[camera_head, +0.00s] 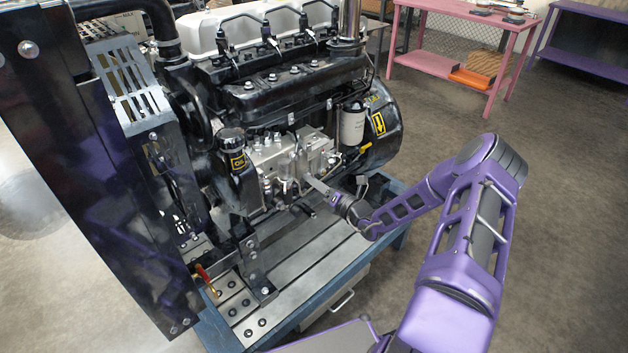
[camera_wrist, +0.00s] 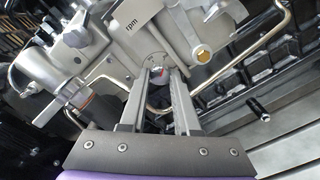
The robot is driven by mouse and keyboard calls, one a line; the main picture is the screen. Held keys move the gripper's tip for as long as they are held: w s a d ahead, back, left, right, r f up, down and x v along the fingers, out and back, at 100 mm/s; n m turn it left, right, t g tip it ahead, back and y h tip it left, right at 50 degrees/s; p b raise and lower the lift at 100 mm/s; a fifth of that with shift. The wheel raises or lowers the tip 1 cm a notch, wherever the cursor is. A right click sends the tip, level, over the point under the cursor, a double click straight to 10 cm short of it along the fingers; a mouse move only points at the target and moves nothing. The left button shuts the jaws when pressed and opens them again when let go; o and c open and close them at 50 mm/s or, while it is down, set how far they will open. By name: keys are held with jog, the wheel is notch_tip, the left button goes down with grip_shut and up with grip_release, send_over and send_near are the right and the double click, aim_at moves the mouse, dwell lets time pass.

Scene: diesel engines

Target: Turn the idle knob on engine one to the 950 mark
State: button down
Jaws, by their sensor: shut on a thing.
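The engine (camera_head: 275,80) stands on a blue-edged bench, with its silver pump body (camera_head: 290,155) facing my arm. My gripper (camera_wrist: 161,76) is shut on the knob, with one finger on each side. The scale numbers are too small to read, so the pointer's value cannot be told. In the head view, my gripper (camera_head: 312,181) reaches the pump body from the right, and the knob cannot be made out.
Metal fuel pipes (camera_wrist: 240,70) run close to the right of my fingers. A black panel (camera_head: 80,170) stands at left, with a red-handled valve (camera_head: 206,276) beside it. The bench's slotted top (camera_head: 310,255) is clear below my gripper. A pink table (camera_head: 430,62) stands behind.

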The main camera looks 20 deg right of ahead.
jog(key=shift+m, duration=0.3)
jog(key=c, duration=0.6)
grip_release()
jog(key=v, duration=1.7)
jog(key=shift+s+d, duration=0.1)
jog(key=shift+s, duration=0.1)
